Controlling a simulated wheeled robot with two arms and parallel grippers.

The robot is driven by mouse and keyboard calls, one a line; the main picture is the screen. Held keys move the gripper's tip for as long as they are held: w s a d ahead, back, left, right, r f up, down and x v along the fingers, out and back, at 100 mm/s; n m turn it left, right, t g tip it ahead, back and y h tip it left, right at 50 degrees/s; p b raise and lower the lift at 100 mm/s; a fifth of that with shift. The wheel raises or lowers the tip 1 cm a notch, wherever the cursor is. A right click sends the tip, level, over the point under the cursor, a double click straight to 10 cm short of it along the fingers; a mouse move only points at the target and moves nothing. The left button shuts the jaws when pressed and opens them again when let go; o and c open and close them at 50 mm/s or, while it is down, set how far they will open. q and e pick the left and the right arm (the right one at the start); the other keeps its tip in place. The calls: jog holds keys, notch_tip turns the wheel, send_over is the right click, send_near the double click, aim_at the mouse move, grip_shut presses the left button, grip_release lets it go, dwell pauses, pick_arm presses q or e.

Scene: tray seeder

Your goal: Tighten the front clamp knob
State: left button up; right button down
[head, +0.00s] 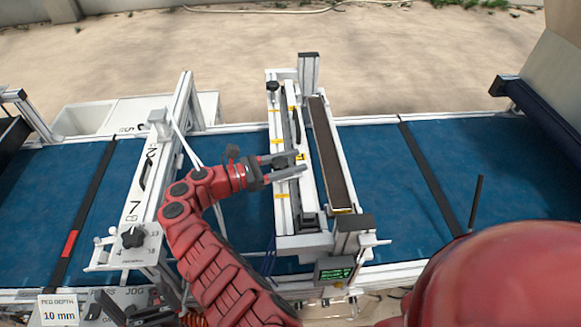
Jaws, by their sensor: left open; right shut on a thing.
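A black knob (273,88) sits at the back end of the middle gantry (283,195). Another black knob (132,236) sits on the front plate of the left gantry. I cannot tell from labels which knob is the front clamp knob.
A blue belt (377,160) runs across under both gantries. A dark strip (330,155) lies along the middle gantry's right side. A small display (335,274) and a "PEG DEPTH 10 mm" card (59,311) are at the front. The belt right of the middle gantry is mostly clear.

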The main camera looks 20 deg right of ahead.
jog(key=shift+s+m+g+b, duration=0.15)
jog(key=shift+m+g+b, duration=0.45)
jog(key=shift+g+b, duration=0.3)
jog(key=shift+g, duration=0.3)
jog(key=shift+r+m, duration=0.1)
jog(key=shift+m, duration=0.2)
jog(key=shift+c, duration=1.5)
grip_release()
